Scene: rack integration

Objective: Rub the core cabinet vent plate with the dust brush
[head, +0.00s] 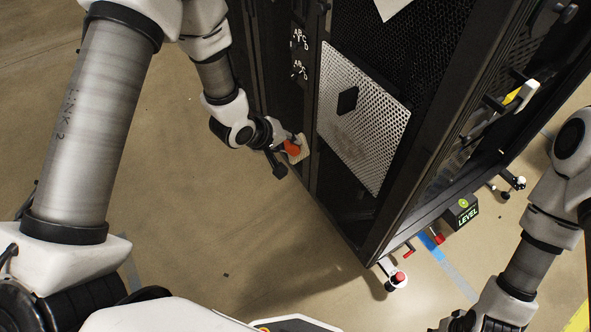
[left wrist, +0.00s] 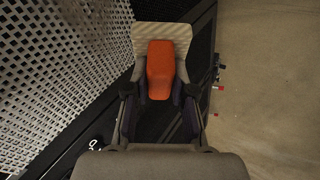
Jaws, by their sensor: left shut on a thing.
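The vent plate (head: 360,115) is a light perforated panel with a black block on it, on the front of the black cabinet (head: 415,75). It fills the left of the left wrist view (left wrist: 55,60). My left gripper (head: 287,147) is shut on the dust brush (head: 293,147), which has an orange grip and a pale head. In the left wrist view the brush (left wrist: 161,70) sits between the fingers (left wrist: 160,95). The brush is just left of the plate's edge; I cannot tell whether it touches the cabinet. My right arm is at the lower right; its fingertips are not visible.
A black box with a green LEVEL label (head: 462,213) is by the cabinet's base. Red-knobbed feet (head: 397,279) stick out at the bottom. A yellow-and-white handled item (head: 521,98) is on the cabinet's right side. The floor left of the cabinet is clear.

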